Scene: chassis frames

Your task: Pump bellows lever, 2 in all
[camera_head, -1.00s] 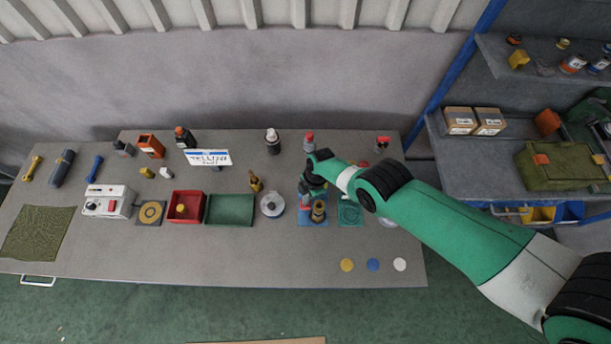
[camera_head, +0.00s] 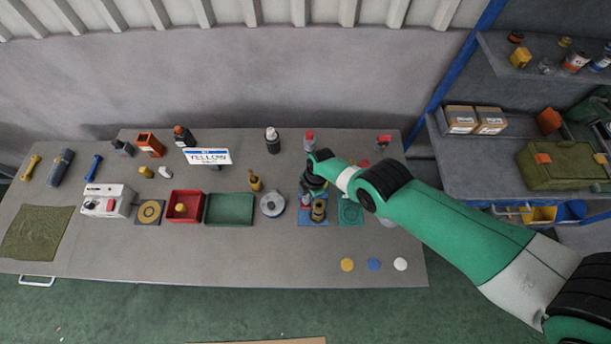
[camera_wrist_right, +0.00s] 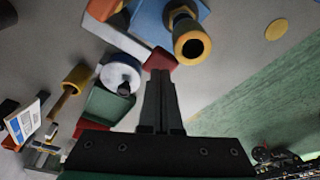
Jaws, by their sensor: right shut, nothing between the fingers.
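The bellows unit sits on a blue base (camera_head: 312,222) right of the table's middle. It has a dark cylinder with a yellow rim (camera_head: 319,209), also seen in the right wrist view (camera_wrist_right: 191,46). Beside it is a red lever end (camera_head: 305,203), which shows as a red block (camera_wrist_right: 161,59) in the wrist view. My right gripper (camera_wrist_right: 160,76) is shut and empty, its tips at or just over the red block; I cannot tell whether they touch. In the head view my right wrist covers part of the unit. My left gripper is not in view.
A round grey-white dish (camera_head: 272,204) and a green tray (camera_head: 229,210) stand left of the unit. A teal pad (camera_head: 350,212) lies to its right. Yellow, blue and white discs lie near the front edge. The table front is mostly clear.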

